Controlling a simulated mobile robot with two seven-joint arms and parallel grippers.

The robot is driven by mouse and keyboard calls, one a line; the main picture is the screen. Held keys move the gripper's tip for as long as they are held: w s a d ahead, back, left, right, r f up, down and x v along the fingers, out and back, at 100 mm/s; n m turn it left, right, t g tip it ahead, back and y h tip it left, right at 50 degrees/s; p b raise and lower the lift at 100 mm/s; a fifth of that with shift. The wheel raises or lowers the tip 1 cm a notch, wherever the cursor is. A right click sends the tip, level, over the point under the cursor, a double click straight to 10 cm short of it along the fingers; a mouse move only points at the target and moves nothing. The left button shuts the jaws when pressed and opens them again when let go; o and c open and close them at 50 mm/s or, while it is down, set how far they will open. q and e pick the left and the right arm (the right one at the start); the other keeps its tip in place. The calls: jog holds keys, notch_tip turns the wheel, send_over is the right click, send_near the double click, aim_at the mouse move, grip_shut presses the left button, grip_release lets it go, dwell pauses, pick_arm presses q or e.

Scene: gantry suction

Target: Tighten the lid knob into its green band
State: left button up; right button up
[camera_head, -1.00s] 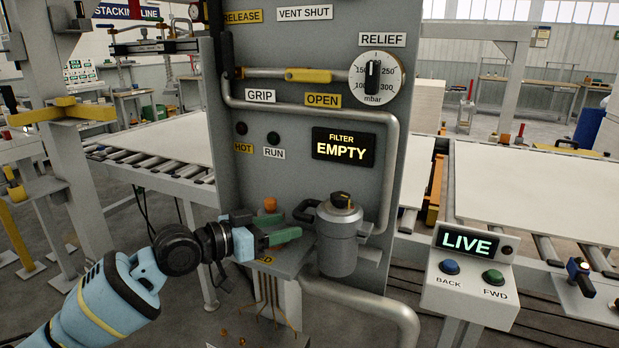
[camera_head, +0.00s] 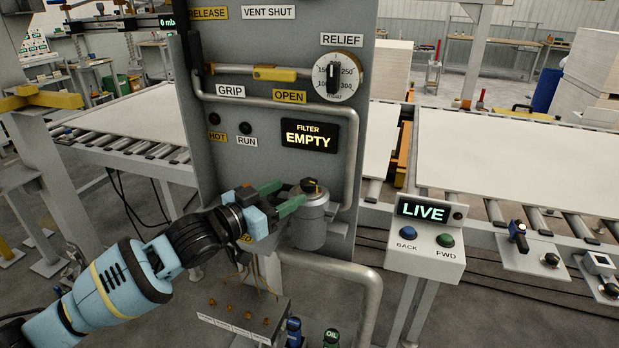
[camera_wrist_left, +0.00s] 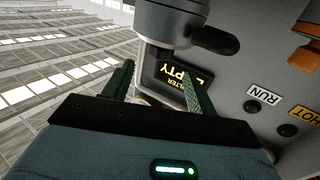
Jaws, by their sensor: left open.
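The lid knob (camera_head: 312,186), black with a yellow mark, sits on top of the grey filter canister (camera_head: 309,225) on the panel's front. I cannot make out a green band on the lid. My left gripper (camera_head: 291,194) is open with its green fingers beside the canister's upper left, close to the lid and a little below the knob. I cannot tell whether they touch it. In the left wrist view the open fingers (camera_wrist_left: 157,76) are empty, and the canister body (camera_wrist_left: 165,22) with its black handle (camera_wrist_left: 214,40) lies past them. The right gripper is not in view.
The grey panel (camera_head: 225,165) stands right behind the canister, with a filter display (camera_head: 309,134) reading EMPTY. A bent pipe (camera_head: 367,290) runs below. A control box (camera_head: 425,263) with a LIVE sign stands to the right. A low tray (camera_head: 237,322) sits below the arm.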

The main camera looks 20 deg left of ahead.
aim_at(302, 185)
pick_arm(q)
jog(key=shift+x, duration=3.85)
jog(key=shift+f, duration=0.1)
jog(key=c, duration=1)
